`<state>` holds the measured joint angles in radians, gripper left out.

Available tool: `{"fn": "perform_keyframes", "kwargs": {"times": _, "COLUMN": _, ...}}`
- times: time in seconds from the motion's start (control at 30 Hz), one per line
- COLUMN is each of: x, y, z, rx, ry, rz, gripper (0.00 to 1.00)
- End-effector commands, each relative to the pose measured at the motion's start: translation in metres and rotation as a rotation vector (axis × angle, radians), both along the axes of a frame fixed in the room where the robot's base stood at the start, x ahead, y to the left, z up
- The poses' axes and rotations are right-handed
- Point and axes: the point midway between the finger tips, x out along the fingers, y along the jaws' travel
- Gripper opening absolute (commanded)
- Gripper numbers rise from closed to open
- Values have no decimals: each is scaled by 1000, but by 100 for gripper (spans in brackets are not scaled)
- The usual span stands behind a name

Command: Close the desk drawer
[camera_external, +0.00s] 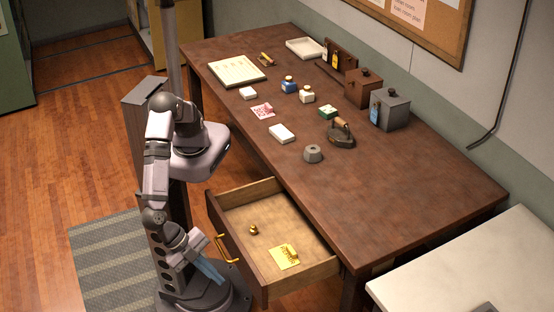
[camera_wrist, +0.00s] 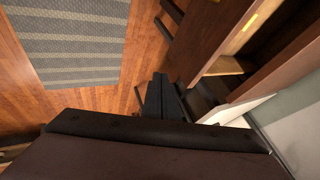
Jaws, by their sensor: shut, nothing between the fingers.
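The wooden desk (camera_external: 420,205) has its drawer (camera_external: 262,190) pulled out at the front, on the near side. The drawer front (camera_external: 236,262) is dark brown with a brass handle (camera_external: 226,249). Inside lie a small brass knob-like object (camera_external: 253,230) and a yellow note or tag (camera_external: 283,259). My gripper (camera_external: 210,270) is low, outside the drawer, just left of its front and below the handle. In the wrist view my gripper (camera_wrist: 160,92) shows dark fingers together, with nothing between them. The brown drawer panel (camera_wrist: 207,40) is right of them; contact cannot be told.
On the desktop stand a grey weight (camera_external: 313,153), an iron (camera_external: 341,134), a grey box (camera_external: 390,108), bottles and papers. A white table (camera_external: 470,262) stands at the lower right. A striped rug (camera_external: 110,260) lies on the wooden floor at left.

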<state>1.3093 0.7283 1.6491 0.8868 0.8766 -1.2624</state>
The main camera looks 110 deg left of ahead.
Motion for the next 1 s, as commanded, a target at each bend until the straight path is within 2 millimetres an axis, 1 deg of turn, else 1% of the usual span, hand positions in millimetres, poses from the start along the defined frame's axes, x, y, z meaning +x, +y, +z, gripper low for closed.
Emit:
{"fn": "perform_keyframes", "kwargs": {"times": 0.17, "x": 9, "y": 2, "z": -14, "rx": 2, "ry": 0, "rz": 2, "gripper": 0}}
{"fn": "perform_keyframes", "kwargs": {"times": 0.27, "x": 18, "y": 3, "z": -26, "rx": 2, "ry": 2, "rz": 3, "gripper": 0}}
{"fn": "perform_keyframes", "kwargs": {"times": 0.67, "x": 60, "y": 8, "z": -82, "rx": 3, "ry": 2, "rz": 3, "gripper": 0}}
{"fn": "perform_keyframes", "kwargs": {"times": 0.7, "x": 65, "y": 13, "z": -77, "rx": 3, "ry": 0, "rz": 3, "gripper": 0}}
{"fn": "perform_keyframes", "kwargs": {"times": 0.73, "x": 67, "y": 16, "z": -75, "rx": 3, "ry": 2, "rz": 3, "gripper": 0}}
{"fn": "perform_keyframes", "kwargs": {"times": 0.8, "x": 74, "y": 23, "z": -76, "rx": 3, "ry": 2, "rz": 3, "gripper": 0}}
{"fn": "perform_keyframes", "kwargs": {"times": 1.0, "x": 84, "y": 33, "z": -77, "rx": 2, "ry": 2, "rz": 2, "gripper": 0}}
